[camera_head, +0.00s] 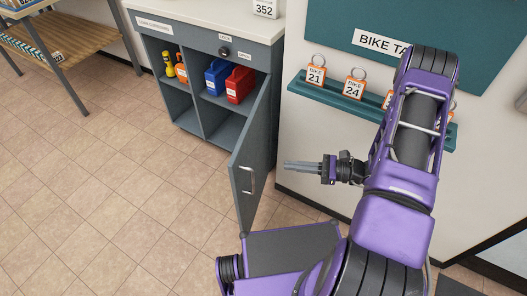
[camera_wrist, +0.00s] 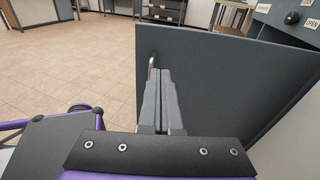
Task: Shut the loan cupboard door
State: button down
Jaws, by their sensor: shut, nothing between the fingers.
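The loan cupboard (camera_head: 180,55) is grey with a pale top and stands at the upper middle of the head view. I cannot tell whether the fingertips touch the door.
Inside the cupboard are a blue container (camera_head: 217,77), a red container (camera_head: 240,84) and yellow and orange items (camera_head: 180,70). A teal rack (camera_head: 330,92) with bike tags is on the wall to the right. A wooden shelf unit (camera_head: 60,38) stands far left. The tiled floor left of the door is clear.

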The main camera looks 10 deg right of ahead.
aim_at(241, 155)
jog(key=shift+m+t+y, duration=0.3)
jog(key=shift+m+t, duration=0.2)
jog(key=shift+t, duration=0.2)
jog(key=x, duration=1.3)
jog(key=shift+w+a+f, duration=0.1)
jog(key=shift+f, duration=0.1)
